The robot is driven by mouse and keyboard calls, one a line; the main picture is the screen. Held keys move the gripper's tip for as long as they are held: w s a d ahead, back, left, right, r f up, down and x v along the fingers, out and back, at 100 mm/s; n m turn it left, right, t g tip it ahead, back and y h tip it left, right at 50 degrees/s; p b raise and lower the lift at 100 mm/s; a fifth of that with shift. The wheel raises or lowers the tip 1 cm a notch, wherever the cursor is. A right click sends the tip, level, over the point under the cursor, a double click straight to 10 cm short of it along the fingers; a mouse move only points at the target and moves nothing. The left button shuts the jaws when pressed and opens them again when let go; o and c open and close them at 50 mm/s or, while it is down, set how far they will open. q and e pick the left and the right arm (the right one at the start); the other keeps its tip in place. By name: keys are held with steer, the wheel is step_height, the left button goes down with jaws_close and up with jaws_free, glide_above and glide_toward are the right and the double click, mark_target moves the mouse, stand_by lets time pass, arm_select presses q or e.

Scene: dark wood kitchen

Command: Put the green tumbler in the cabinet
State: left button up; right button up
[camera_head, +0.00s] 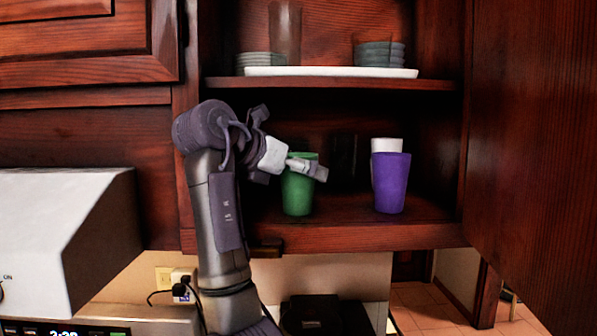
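The green tumbler (298,193) is upright on or just above the lower shelf (330,235) of the open cabinet, toward the left of the opening. My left gripper (308,168) is at the tumbler's upper part, with a grey finger across the front near the rim. The other finger is hidden, so I cannot tell whether the gripper is closed on the tumbler or spread around it. My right gripper is not in view.
A purple cup (391,183) stands to the right on the lower shelf, with a white cup (386,148) behind it. The upper shelf holds a white tray (330,72), stacked dishes (379,54) and a glass (285,32). The open cabinet door (535,130) is at right.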

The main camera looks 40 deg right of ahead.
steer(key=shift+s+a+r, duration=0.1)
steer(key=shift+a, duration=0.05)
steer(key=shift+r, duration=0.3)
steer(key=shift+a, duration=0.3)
arm_select(q)
steer(key=shift+w+d+f+b, duration=0.1)
steer(key=shift+w+f+b, duration=0.05)
steer(key=shift+f+b, duration=2.15)
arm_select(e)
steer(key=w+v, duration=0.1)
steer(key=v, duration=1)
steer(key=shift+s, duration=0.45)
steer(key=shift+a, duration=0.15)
